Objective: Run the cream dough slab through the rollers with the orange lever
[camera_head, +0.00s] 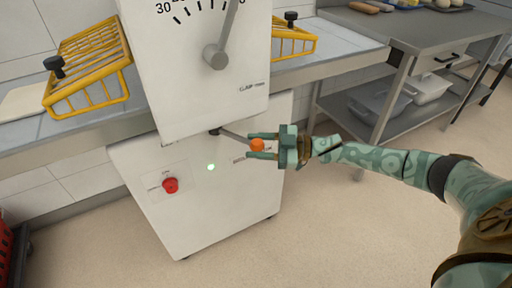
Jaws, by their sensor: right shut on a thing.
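The cream dough slab (22,101) lies flat on the left bed of the dough sheeter, partly cut off by the picture's left edge. The sheeter's white body (205,90) stands in the middle; its rollers are hidden behind the front panel. The orange lever knob (257,145) sits at the end of a thin rod that comes out from under the upper panel. My right gripper (250,146) is shut on this knob, one finger above it and one below. My left gripper is out of view.
Yellow wire guards (91,66) flank the body. A steel table (430,35) with bread and trays stands at back right. Open floor lies in front.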

